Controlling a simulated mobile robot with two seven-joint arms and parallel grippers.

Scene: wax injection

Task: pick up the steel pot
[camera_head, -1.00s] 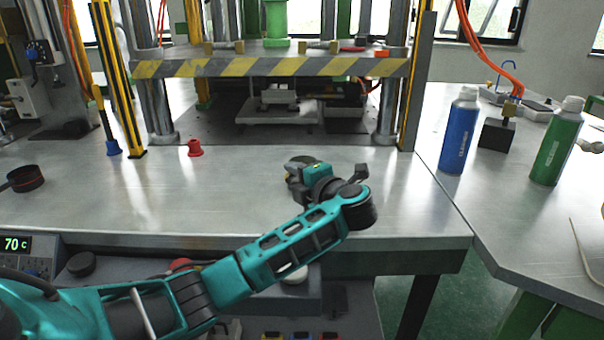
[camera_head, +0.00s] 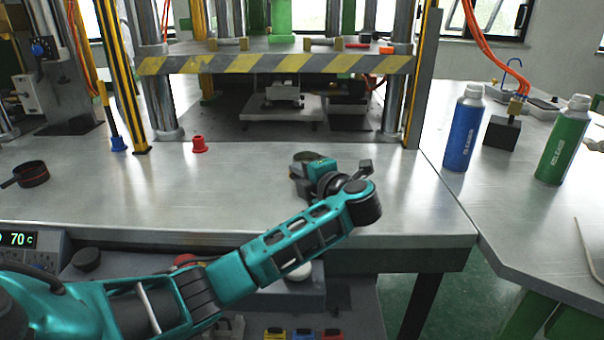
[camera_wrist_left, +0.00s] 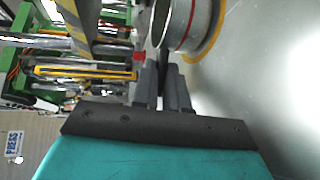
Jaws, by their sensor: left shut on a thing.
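The steel pot (camera_wrist_left: 196,18) shows in the left wrist view as a shiny round wall with a red line and a yellowish ring at its edge. In the head view only part of a small round rim (camera_head: 306,156) shows behind my left gripper (camera_head: 304,172), on or just above the steel table. In the left wrist view, my left gripper (camera_wrist_left: 163,84) has its fingers closed on a thin dark part beside the pot wall, which looks like its handle. Whether the pot touches the table is hard to tell. My right gripper is not in view.
A dark pan (camera_head: 32,174) stands at the table's left and a red cup (camera_head: 199,145) near the press (camera_head: 275,65). A blue bottle (camera_head: 463,130) and a green bottle (camera_head: 562,140) stand on the right table. The steel table (camera_head: 225,195) is clear around the gripper.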

